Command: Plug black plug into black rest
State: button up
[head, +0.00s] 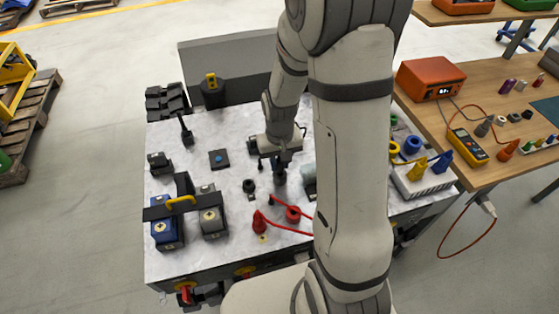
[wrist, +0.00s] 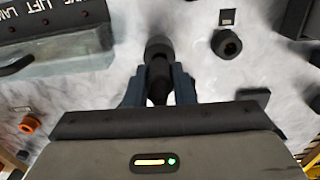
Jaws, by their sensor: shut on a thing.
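My gripper (wrist: 157,88) is shut on the black plug (wrist: 158,72), which shows between its two blue-grey fingers in the wrist view. The plug's wider dark end points away from my wrist. In the head view my gripper (head: 281,162) is over the middle of the table, with the dark plug (head: 280,177) below it. A black round piece with a hole, which looks like the black rest (wrist: 227,43), stands apart to the right of the plug in the wrist view. In the head view it seems to be the dark ring (head: 249,186) left of my gripper. Whether the plug touches the table is unclear.
A red plug (head: 259,226) and red ring (head: 293,214) with red cable stand near the table's front. Blue and grey padlock-like blocks (head: 166,232) stand front left. A grey block with dark top (wrist: 68,52) is left in the wrist view. My arm hides the table's right part.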

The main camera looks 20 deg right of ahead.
jog(key=shift+f+b, duration=0.9)
jog(key=shift+f, duration=0.2)
jog(key=o, duration=1)
jog(key=shift+o, duration=0.2)
jog(key=shift+r, duration=0.1)
notch_tip(320, 180, up, 7)
jog(key=shift+r, duration=0.35)
